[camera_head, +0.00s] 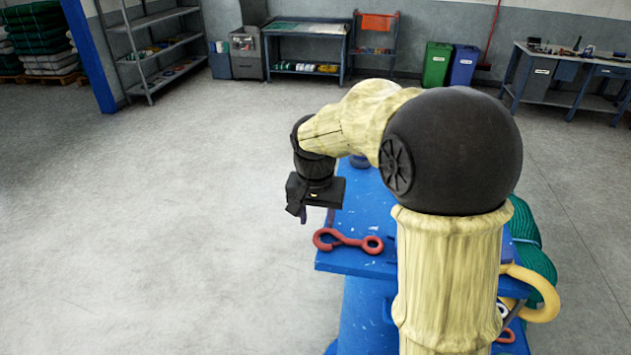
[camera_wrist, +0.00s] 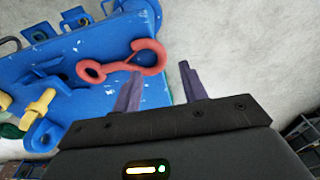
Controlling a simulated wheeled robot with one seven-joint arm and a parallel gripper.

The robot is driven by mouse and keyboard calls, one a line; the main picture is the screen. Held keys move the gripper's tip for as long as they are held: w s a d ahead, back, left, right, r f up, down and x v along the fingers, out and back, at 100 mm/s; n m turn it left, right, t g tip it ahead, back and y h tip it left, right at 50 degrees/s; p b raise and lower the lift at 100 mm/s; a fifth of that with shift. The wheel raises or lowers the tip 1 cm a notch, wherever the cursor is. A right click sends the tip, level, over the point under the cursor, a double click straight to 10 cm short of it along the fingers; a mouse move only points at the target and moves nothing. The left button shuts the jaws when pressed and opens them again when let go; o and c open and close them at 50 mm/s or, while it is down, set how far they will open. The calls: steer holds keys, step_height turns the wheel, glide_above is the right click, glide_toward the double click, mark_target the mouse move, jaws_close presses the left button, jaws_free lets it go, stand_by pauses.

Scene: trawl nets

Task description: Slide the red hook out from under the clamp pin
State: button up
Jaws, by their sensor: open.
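The red hook (camera_head: 350,240) lies flat at the near left edge of the blue bench (camera_head: 365,212). In the wrist view the red hook (camera_wrist: 118,68) has its round eye at left and its curved end at right, near the bench edge. No pin shows across it. A yellow T-shaped pin (camera_wrist: 40,106) stands in a blue bracket at left, apart from the hook; I cannot tell if it is the clamp pin. My gripper (camera_head: 298,214) is above and left of the hook. In the wrist view my gripper (camera_wrist: 160,68) is open and empty, its left fingertip overlapping the hook's lower edge.
Blue brackets (camera_wrist: 75,17) stand along the bench's far side in the wrist view. The floor (camera_head: 150,220) left of the bench is clear.

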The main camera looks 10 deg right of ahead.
step_height(320, 180, up, 12)
steer(key=s+b, duration=0.1)
steer(key=shift+s+a, duration=0.2)
steer(key=shift+a, duration=0.05)
